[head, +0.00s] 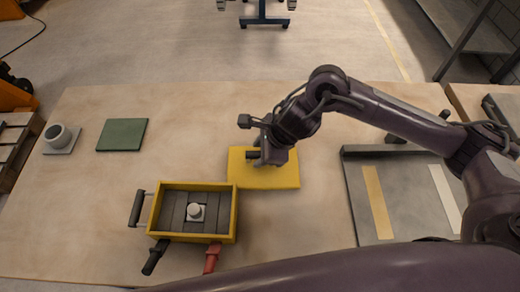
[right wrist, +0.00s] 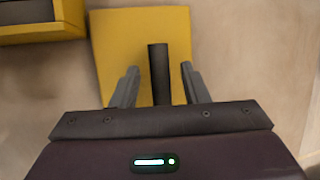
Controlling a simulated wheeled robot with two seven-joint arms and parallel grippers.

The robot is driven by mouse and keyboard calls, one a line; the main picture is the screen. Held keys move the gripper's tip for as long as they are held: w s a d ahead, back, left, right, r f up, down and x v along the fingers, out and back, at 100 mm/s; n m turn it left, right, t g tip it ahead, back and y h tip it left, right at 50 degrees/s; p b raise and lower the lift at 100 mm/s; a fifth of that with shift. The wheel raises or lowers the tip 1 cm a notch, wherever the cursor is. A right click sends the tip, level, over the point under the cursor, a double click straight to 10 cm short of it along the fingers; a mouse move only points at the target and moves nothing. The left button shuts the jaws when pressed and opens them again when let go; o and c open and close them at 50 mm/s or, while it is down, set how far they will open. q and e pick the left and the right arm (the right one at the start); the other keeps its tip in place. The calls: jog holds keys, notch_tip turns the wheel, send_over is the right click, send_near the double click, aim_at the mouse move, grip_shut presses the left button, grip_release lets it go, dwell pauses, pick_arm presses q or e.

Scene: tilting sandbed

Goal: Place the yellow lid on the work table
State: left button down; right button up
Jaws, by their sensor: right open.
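The yellow lid (head: 278,178) lies flat on the work table (head: 120,176), just to the right of a yellow box. It also shows in the right wrist view (right wrist: 120,40), with a dark bar-shaped handle (right wrist: 158,72) standing out from it. My right gripper (head: 257,160) is over the lid. In the right wrist view its two fingers (right wrist: 158,85) are open, one on each side of the handle, with gaps between them and it. The head view partly hides the handle behind the gripper. My left gripper is not in view.
The yellow box (head: 235,215) is open, with grey blocks and a pale round knob inside, and a black and a red handle at its front. A green mat (head: 122,134) and a grey cup (head: 58,137) are at the left. A grey board (head: 405,195) with strips is at the right.

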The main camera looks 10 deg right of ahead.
aim_at(275, 169)
jog(key=v, duration=1.1)
jog(key=shift+r, duration=0.35)
jog(key=shift+s+d, duration=0.1)
jog(key=shift+d, duration=0.05)
